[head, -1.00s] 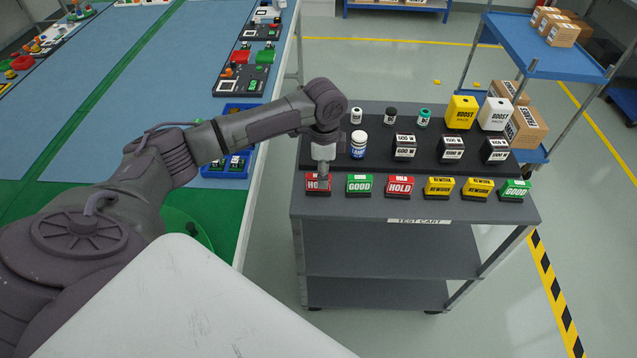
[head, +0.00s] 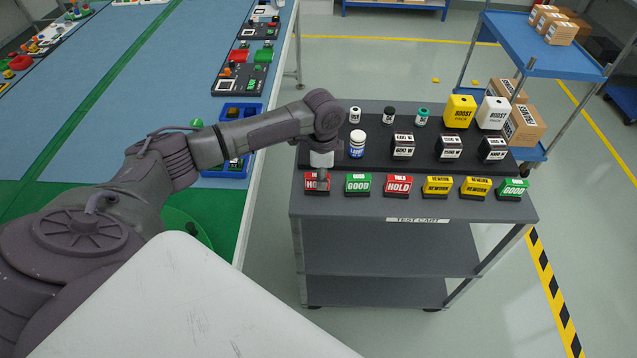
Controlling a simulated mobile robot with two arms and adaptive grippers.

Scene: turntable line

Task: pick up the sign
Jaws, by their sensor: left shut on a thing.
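Several small signs stand in a row along the front of the grey test cart. The leftmost is a red HOLD sign (head: 313,184). My left gripper (head: 321,177) points down at it and is shut on it; the fingers hide part of its face. The sign appears to be at the cart top; I cannot tell whether it is lifted. To its right stand a green GOOD sign (head: 358,184), another red HOLD sign (head: 399,186), two yellow REWORK signs (head: 437,187) and a green GOOD sign (head: 513,188). My right gripper is not in view.
Behind the signs, a black stepped rack (head: 375,155) holds bottles, black boxes, a yellow pack (head: 459,111) and a white pack (head: 491,114). The blue-topped line table (head: 110,90) is at left. A blue shelf trolley (head: 535,45) with cartons stands behind right.

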